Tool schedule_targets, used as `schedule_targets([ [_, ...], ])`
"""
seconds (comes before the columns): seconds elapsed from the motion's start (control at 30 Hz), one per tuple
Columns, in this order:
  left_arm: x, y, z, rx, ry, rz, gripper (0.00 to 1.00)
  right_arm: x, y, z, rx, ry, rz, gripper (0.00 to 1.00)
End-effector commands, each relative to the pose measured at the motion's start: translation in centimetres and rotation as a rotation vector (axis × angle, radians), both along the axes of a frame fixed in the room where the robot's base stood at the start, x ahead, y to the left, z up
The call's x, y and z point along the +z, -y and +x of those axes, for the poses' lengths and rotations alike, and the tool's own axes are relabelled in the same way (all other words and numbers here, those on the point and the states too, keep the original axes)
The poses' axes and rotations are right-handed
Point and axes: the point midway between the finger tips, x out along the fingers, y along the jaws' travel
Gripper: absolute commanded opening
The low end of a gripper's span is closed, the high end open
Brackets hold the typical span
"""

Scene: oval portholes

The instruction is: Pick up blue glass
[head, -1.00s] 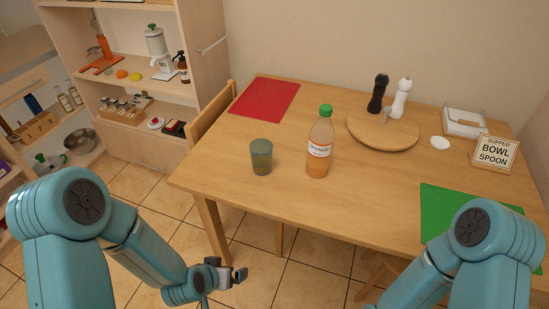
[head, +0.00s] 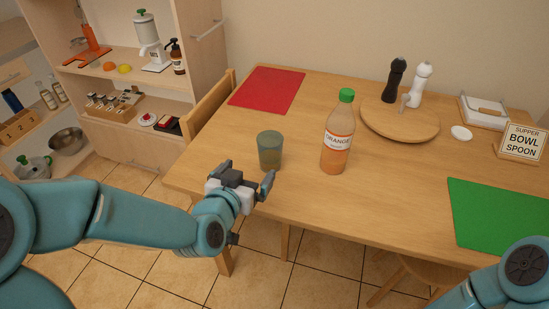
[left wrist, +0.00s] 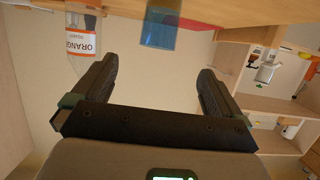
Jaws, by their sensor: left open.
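The blue glass (head: 270,150) is a translucent blue-green tumbler standing upright near the table's left front edge. In the left wrist view the glass (left wrist: 160,28) shows at the top, beyond and between the fingers. My left gripper (head: 246,178) is open and empty in the head view, just in front of the glass and a little to its left, apart from it. In the left wrist view both dark fingers of the left gripper (left wrist: 158,85) are spread wide with nothing between them. My right gripper is out of view; only part of my right arm shows at lower right.
An orange juice bottle (head: 339,135) with a green cap stands right of the glass. A red mat (head: 267,88), a green mat (head: 497,215) and a round board (head: 400,125) with two mills lie on the table (head: 365,205). A chair (head: 208,110) stands at its left.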

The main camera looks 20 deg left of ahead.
Motion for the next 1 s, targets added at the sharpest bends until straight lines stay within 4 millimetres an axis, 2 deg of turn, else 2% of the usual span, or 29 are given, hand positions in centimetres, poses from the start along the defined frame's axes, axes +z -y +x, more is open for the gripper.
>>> schedule_targets([
  [0.07,-0.2,0.2,0.2,-0.003,0.008,0.000,1.00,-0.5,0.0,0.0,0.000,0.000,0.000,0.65],
  [0.17,-0.6,0.4,1.6,-0.003,0.006,0.000,1.00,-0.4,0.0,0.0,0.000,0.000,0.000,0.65],
  [0.5,-2.9,0.5,9.0,-0.004,0.006,0.001,1.00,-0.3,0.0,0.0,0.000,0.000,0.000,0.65],
  [0.77,-3.6,0.5,11.4,-0.006,0.006,0.000,1.00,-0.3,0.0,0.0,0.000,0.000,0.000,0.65],
  [1.0,-4.8,0.5,15.0,-0.007,0.006,0.000,1.00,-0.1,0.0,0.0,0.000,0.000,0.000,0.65],
])
